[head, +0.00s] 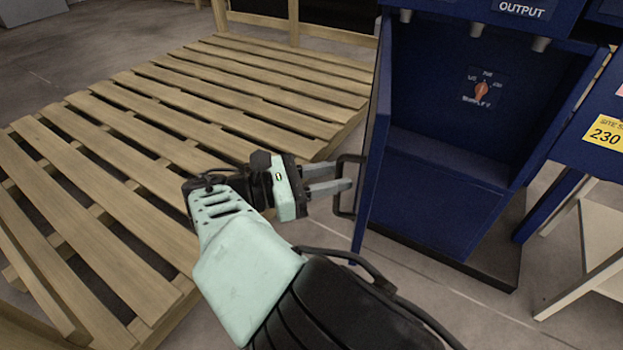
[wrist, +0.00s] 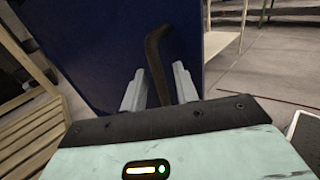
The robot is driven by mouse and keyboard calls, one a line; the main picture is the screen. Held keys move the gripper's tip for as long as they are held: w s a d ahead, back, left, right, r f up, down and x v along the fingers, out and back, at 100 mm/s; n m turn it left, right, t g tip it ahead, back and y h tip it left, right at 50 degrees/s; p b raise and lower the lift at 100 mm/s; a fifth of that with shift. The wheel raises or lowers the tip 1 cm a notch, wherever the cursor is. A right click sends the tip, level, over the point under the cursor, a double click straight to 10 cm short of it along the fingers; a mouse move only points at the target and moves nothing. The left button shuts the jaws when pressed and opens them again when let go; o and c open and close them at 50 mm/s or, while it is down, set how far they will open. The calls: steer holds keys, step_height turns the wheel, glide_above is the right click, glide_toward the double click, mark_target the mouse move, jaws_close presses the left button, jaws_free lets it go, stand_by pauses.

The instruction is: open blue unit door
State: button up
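The blue unit (head: 445,195) stands at the right in the head view, with its inside and an orange rotary knob (head: 482,90) exposed. Its blue door (head: 374,150) is swung out on the left side and seen nearly edge-on. A dark bar handle (head: 337,203) sticks out from the door's outer face. My gripper (head: 341,178) is at this handle. In the wrist view the handle (wrist: 157,58) passes between my two open fingers (wrist: 158,82), with a visible gap on each side. The blue door face (wrist: 100,45) fills the area behind them.
A wooden pallet (head: 240,92) lies on the floor left of the door. Bare floor shows below the door.

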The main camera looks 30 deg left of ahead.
steer(key=b+v, duration=0.3)
steer(key=v, duration=0.3)
stand_by(0.3)
